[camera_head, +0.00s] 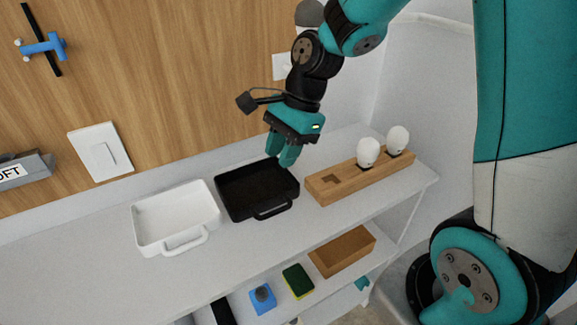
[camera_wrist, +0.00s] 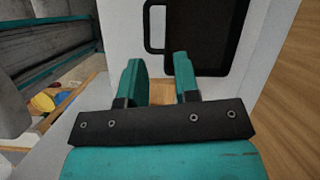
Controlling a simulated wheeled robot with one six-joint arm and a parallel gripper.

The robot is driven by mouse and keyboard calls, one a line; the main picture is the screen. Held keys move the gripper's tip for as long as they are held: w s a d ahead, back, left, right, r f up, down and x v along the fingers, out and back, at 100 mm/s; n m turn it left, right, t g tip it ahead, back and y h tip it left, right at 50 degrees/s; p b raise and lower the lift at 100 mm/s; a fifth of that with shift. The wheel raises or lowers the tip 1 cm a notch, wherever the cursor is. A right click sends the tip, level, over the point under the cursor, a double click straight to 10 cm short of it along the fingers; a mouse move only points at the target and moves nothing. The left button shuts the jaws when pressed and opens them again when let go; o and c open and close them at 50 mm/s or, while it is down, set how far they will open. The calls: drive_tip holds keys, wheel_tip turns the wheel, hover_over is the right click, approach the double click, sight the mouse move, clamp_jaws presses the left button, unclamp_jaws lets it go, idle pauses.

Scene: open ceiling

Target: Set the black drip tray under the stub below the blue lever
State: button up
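The black drip tray (camera_head: 240,204) sits on the white shelf top, its handle (camera_head: 272,211) facing the front edge. In the wrist view the tray (camera_wrist: 212,50) and its handle (camera_wrist: 153,28) lie beyond my fingertips. My gripper (camera_head: 284,160) is above the tray's back right part, fingers pointing down. In the wrist view my gripper (camera_wrist: 158,68) has its fingers apart with nothing between them. The blue lever (camera_head: 42,46) is on the wooden wall at the upper left, with a black bar (camera_head: 56,68) crossing it. I cannot clearly make out a stub below it.
A white tray (camera_head: 150,238) with a handle stands left of the black one. A wooden block (camera_head: 340,183) with two white bulbs stands to the right. A wall switch (camera_head: 100,152) is at the left. Sponges (camera_head: 298,281) and a wooden box (camera_head: 342,250) lie on the lower shelf.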

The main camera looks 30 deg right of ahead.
drive_tip(key=s+a+r+n, duration=0.4)
drive_tip(key=s+n, duration=0.4)
drive_tip(key=n, duration=0.3)
drive_tip(key=s+a+r+n, duration=0.3)
drive_tip(key=s+r+n, duration=0.1)
drive_tip(key=s+n, duration=0.5)
drive_tip(key=n, duration=0.2)
drive_tip(key=shift+s+a+r+n, duration=0.15)
drive_tip(key=shift+a+r+n, duration=0.05)
drive_tip(key=shift+a+n, duration=0.2)
